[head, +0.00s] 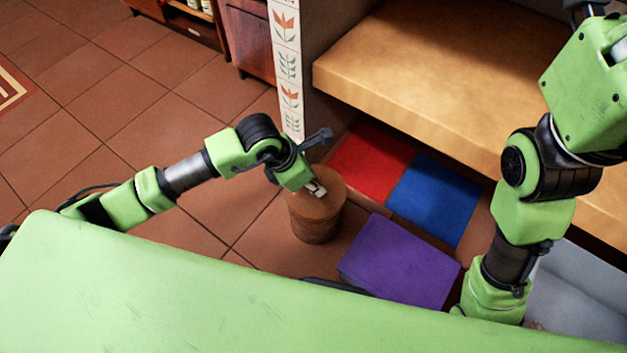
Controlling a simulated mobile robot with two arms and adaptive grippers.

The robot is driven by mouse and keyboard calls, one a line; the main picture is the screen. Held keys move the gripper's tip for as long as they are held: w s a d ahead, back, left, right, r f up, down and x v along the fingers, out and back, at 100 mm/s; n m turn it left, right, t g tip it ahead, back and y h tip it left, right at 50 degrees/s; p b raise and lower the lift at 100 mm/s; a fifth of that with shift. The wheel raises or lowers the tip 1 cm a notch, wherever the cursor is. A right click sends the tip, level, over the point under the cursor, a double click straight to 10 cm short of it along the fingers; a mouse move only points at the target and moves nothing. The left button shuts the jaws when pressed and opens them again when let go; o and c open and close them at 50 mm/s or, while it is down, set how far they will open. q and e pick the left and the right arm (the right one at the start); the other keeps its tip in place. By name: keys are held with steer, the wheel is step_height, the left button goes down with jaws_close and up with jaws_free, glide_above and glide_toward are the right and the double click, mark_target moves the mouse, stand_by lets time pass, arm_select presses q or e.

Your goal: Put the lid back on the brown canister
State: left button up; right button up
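The brown canister (314,222) stands upright on the tiled floor near the middle of the head view. A round brown top surface (333,184) shows at its upper end; I cannot tell whether this is the lid or the canister's own top. My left gripper (317,189) reaches in from the left and points down at this top, with its pale fingertips at or just above it. The fingertips are small and partly hidden, so I cannot tell whether they hold anything. My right arm rises at the right side, and its gripper is out of view. No separate lid shows elsewhere.
A purple block (400,262) lies right of the canister. Red (370,161) and blue (437,200) flat squares lie behind it, below a thick wooden surface (430,75). A tiled pillar (286,65) stands behind. The tiled floor (110,130) at left is mostly clear.

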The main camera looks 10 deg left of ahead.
arm_select(q)
steer(key=shift+f, duration=0.1)
stand_by(0.7)
steer(key=o, duration=1.4)
steer(key=shift+o, duration=0.2)
